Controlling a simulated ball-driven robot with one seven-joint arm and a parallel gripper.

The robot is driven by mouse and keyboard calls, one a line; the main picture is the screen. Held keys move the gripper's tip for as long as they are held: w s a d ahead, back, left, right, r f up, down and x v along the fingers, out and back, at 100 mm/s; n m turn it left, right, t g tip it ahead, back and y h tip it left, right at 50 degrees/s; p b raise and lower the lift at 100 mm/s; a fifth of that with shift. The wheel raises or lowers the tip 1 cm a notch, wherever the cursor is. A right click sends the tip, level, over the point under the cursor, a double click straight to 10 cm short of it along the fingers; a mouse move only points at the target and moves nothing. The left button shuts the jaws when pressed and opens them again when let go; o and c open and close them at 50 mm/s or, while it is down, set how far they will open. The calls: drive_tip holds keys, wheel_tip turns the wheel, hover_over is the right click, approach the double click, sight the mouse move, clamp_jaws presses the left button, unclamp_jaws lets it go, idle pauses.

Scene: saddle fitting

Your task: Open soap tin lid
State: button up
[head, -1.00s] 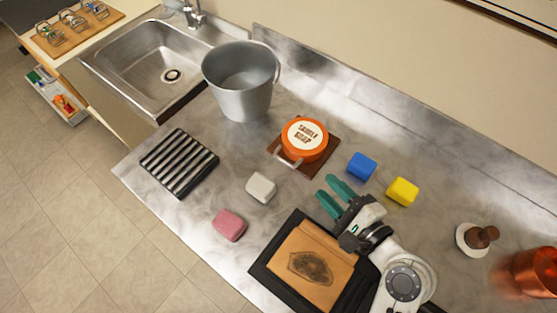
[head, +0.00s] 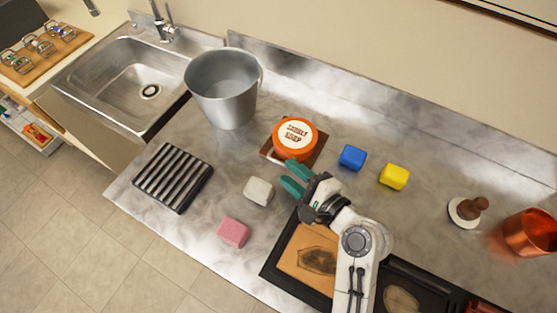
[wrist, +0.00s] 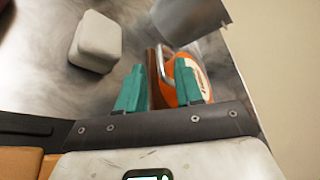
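The soap tin (head: 296,138) is orange with a white lid marked "SADDLE SOAP". It sits on a brown wooden board (head: 318,152), and its lid is on. In the wrist view the tin (wrist: 190,76) lies beyond my fingers, with a metal wire handle (wrist: 163,62) at its side. My gripper (head: 291,176) has teal fingers, spread apart with nothing between them. It is just in front of the tin's near side and hides part of the board and handle. In the wrist view the open fingers (wrist: 162,92) point toward the board and handle.
A white block (head: 258,191) is left of my gripper, and a pink block (head: 233,232) is nearer. Blue (head: 352,157) and yellow (head: 394,176) blocks are to the right. A metal bucket (head: 224,95) stands behind left. A black slatted rack (head: 172,177) is at the left.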

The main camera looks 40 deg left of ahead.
sight(279, 164)
drive_tip(key=shift+x, duration=2.55)
drive_tip(key=shift+c, duration=0.3)
clamp_jaws()
